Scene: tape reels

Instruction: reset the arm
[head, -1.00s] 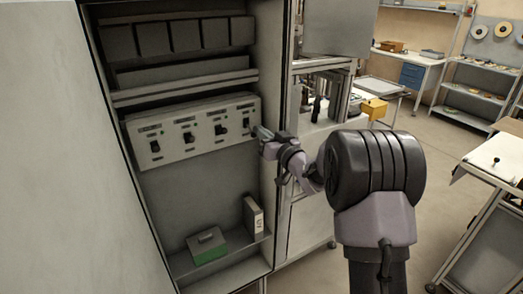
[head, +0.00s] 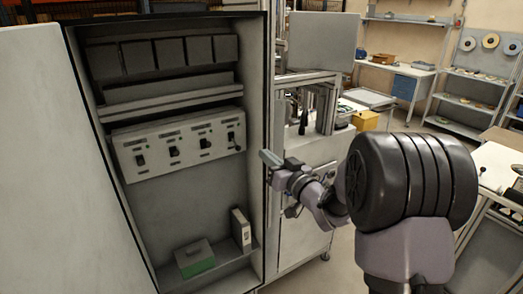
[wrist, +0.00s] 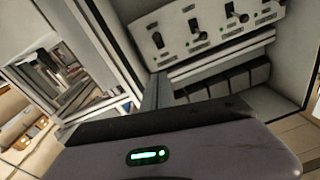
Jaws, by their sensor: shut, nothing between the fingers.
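My gripper (head: 268,158) is in the head view, in front of the cabinet's right edge. It is shut and empty, and stands apart from the switch panel. The light grey switch panel (head: 160,170) runs across the open cabinet (head: 150,215). It carries several dark lever switches; the rightmost lever (head: 235,142) is nearest my gripper. In the wrist view the panel (wrist: 215,45) shows at the top, tilted, with its levers. My gripper's housing fills the bottom of that view and its fingertips cannot be made out.
A green-and-grey box (head: 196,262) and a white binder-like box (head: 241,229) stand on the cabinet's lower shelf. A machine frame (head: 310,120) stands right of the cabinet. A workbench (head: 420,70) and shelves with reels (head: 475,100) are farther back.

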